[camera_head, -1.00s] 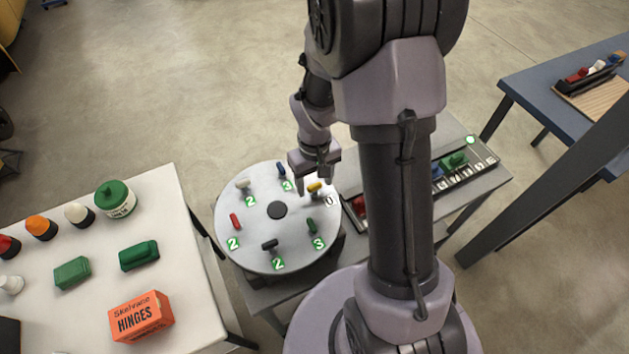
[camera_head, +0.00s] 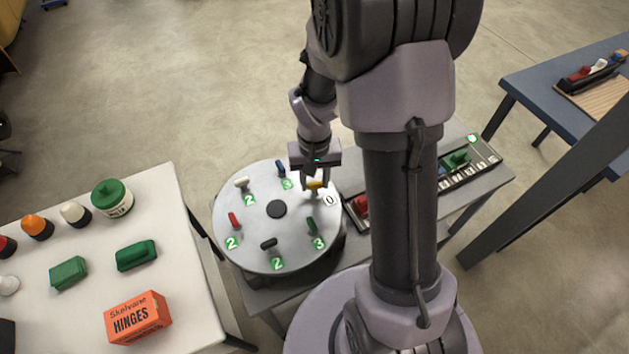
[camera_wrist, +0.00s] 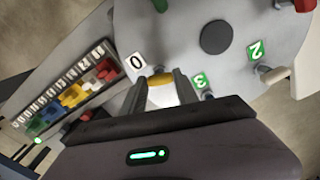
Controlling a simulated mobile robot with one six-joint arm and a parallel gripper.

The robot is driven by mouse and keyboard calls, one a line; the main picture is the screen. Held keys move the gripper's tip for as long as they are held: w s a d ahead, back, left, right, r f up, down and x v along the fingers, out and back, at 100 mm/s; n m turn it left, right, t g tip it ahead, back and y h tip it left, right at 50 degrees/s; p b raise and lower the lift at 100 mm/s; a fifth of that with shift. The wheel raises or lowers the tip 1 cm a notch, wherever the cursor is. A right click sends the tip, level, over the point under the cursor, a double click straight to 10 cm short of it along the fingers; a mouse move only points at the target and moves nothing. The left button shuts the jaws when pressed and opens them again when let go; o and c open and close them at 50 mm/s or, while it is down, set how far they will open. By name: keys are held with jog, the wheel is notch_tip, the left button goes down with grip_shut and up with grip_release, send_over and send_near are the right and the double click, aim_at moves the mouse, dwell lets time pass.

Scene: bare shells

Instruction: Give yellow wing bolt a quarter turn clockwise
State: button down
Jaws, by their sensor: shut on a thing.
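The yellow wing bolt (camera_head: 314,184) stands near the right edge of a round grey disc (camera_head: 250,240), beside a white "0" label (camera_head: 330,200). My gripper (camera_head: 315,186) reaches down onto it and is shut on the bolt. In the wrist view the yellow bolt (camera_wrist: 160,78) shows between the two fingers (camera_wrist: 162,88), its lower part partly hidden by them. The disc also bears a blue bolt (camera_head: 281,168), a white bolt (camera_head: 241,182), a red bolt (camera_head: 233,219), a black bolt (camera_head: 268,243) and a green bolt (camera_head: 311,225), each by a number label.
A numbered rack (camera_head: 483,167) with coloured pieces lies right of the disc, partly hidden by my arm. A white table (camera_head: 190,290) at left holds an orange hinges box (camera_head: 139,316), green blocks and jars. A blue table (camera_head: 530,85) stands at far right.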

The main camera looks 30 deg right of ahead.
aim_at(314, 183)
jog(key=m+b, duration=0.2)
jog(key=m, duration=0.4)
jog(key=shift+m+b, duration=0.3)
jog(key=m+b, duration=0.1)
jog(key=m, duration=0.2)
jog(key=shift+m+b, duration=0.85)
jog(key=shift+m, duration=0.85)
jog(key=c, duration=0.9)
grip_release()
notch_tip(314, 183, up, 18)
jog(key=p, duration=0.6)
jog(key=shift+f, duration=0.25)
